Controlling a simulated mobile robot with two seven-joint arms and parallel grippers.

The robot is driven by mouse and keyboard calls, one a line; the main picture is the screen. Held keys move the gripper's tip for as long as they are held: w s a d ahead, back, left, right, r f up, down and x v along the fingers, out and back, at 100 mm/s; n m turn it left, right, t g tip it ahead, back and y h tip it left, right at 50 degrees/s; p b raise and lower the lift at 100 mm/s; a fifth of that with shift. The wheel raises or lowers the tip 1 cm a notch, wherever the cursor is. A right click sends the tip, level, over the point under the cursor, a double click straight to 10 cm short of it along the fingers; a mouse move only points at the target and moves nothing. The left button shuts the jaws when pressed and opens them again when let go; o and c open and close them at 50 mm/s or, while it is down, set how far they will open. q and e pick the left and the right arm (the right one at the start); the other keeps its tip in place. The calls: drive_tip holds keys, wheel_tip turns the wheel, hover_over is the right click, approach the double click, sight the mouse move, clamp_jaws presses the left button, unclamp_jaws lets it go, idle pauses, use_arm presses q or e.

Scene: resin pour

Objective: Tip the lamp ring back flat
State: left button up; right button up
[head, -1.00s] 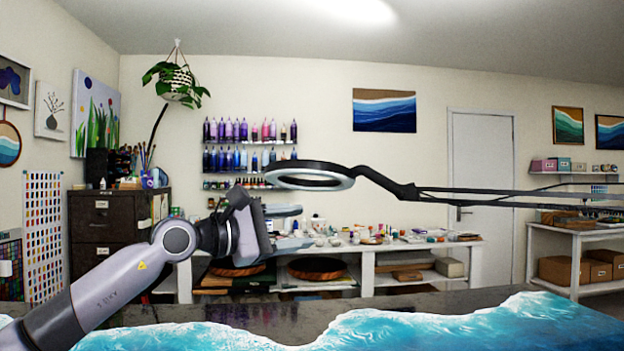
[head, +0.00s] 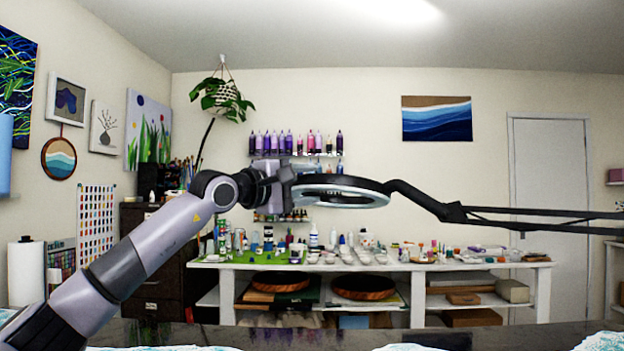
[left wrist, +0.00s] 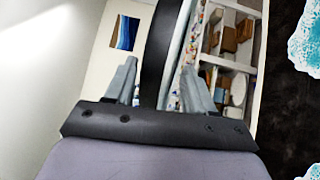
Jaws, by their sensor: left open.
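The lamp ring (head: 345,198) hangs at the end of a thin dark arm (head: 425,202) that comes in from the right. It has a dark rim and a pale underside, and it looks close to level in the head view. My left gripper (head: 297,182) is at the ring's left edge. In the left wrist view the dark rim (left wrist: 163,45) passes between the two open fingers of the gripper (left wrist: 160,70). I cannot tell whether either finger touches it. My right gripper is not in view.
A white workbench (head: 385,266) with many small pots and bottles runs along the back wall. Bottle shelves (head: 325,156) hang behind the ring. A dark table edge with blue-white resin (head: 410,347) lies along the bottom. The air around the ring's front is clear.

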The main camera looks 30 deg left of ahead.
use_arm(q)
drive_tip(key=shift+x, duration=0.75)
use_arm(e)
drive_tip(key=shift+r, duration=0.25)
use_arm(q)
clamp_jaws()
wheel_tip(320, 180, down, 12)
drive_tip(key=n+b, duration=0.6)
drive_tip(key=b, duration=0.6)
drive_tip(key=shift+d+t+y, duration=0.2)
drive_tip(key=shift+t+y, duration=0.1)
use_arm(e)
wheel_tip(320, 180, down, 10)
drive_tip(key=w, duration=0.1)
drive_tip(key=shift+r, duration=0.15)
use_arm(q)
drive_tip(key=shift+r, duration=0.15)
unclamp_jaws()
